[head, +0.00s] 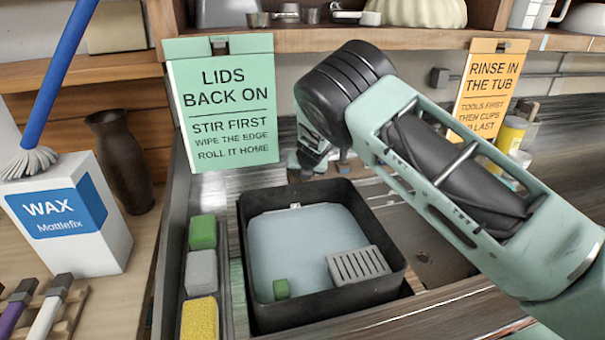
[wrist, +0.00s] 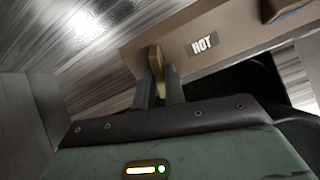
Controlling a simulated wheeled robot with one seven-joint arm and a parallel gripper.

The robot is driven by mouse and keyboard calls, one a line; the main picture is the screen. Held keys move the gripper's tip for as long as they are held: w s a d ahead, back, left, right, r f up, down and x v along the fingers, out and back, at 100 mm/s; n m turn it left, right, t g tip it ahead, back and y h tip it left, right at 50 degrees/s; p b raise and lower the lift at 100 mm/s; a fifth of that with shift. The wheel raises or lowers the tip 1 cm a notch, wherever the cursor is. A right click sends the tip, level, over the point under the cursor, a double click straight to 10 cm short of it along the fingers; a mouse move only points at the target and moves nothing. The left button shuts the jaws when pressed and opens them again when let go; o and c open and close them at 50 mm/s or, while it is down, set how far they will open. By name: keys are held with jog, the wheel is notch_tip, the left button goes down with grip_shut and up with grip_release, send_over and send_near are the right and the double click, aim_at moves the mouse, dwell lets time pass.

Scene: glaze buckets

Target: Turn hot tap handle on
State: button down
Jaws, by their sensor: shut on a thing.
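In the wrist view a brass tap handle (wrist: 155,58) stands beside a plate marked HOT (wrist: 202,42), on a brown ledge. My gripper (wrist: 160,84) has its two dark fingers close around the near end of this handle and is shut on it. In the head view my gripper (head: 311,160) reaches down behind the black tub, at the back of the sink. The handle itself is hidden there by my arm. I cannot tell whether water runs.
A black tub (head: 388,282) of bluish water stands in the sink, with a grey slotted block and a green block in it. Sponges (head: 202,270) lie left of it. A green sign (head: 222,100) and an orange sign (head: 490,90) hang behind. A wax box (head: 70,215) stands left.

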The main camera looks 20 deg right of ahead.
dwell(0.4)
jog(key=c, duration=1.5)
grip_release()
jog(key=shift+o, duration=0.2)
jog(key=v, duration=1.7)
jog(key=shift+r, duration=0.2)
jog(key=shift+s, duration=0.1)
